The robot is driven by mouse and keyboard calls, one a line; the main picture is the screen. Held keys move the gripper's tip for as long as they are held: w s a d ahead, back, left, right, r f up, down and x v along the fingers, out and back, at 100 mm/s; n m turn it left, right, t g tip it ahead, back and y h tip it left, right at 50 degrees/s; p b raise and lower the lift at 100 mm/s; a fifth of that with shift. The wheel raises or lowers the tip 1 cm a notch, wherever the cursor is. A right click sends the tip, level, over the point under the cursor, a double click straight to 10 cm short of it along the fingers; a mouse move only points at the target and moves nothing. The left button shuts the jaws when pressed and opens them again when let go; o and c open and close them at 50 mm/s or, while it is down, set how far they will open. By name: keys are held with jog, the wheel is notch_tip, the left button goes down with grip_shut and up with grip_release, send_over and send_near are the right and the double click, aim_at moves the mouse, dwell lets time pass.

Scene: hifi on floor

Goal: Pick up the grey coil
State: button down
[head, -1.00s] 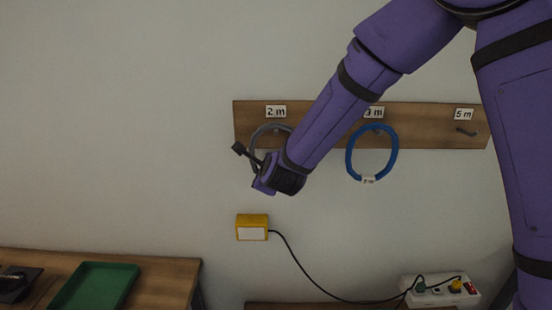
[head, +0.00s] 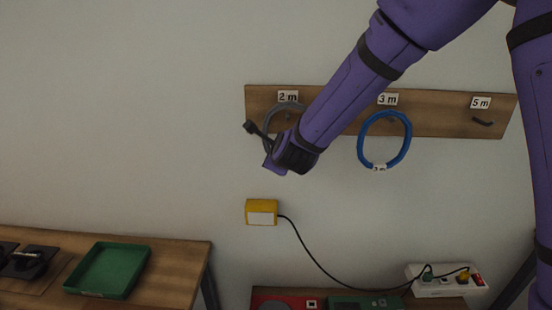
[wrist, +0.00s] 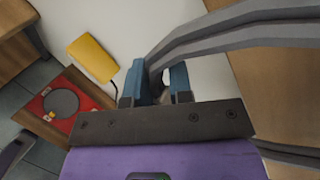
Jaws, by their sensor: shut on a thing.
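The grey coil (head: 268,117) is at the left end of the wooden wall board, under the "2 m" label. Its upper part loops around the hook there; whether it still rests on the hook I cannot tell. In the wrist view the grey coil (wrist: 235,30) runs large across the top right and passes down between the blue fingers. My gripper (wrist: 160,84) is shut on the coil. In the head view my purple wrist hides the coil's lower part and most of my gripper.
A blue coil (head: 362,142) hangs under "3 m"; the "5 m" hook (head: 483,122) is bare. A yellow box (head: 261,212) on the wall has a black cable to a power strip (head: 446,281). A green tray (head: 108,270) lies on the left table.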

jog(key=shift+s+d+r, duration=0.1)
jog(key=shift+s+r, duration=0.05)
jog(key=shift+r, duration=0.4)
jog(key=shift+s+r, duration=0.15)
jog(key=shift+r, duration=0.4)
jog(key=s+d, duration=0.3)
jog(key=s, duration=0.4)
jog(key=s+d+r, duration=0.1)
jog(key=s+d, duration=0.2)
jog(key=s, duration=0.4)
jog(key=shift+r, duration=0.15)
jog(key=shift+d, duration=0.1)
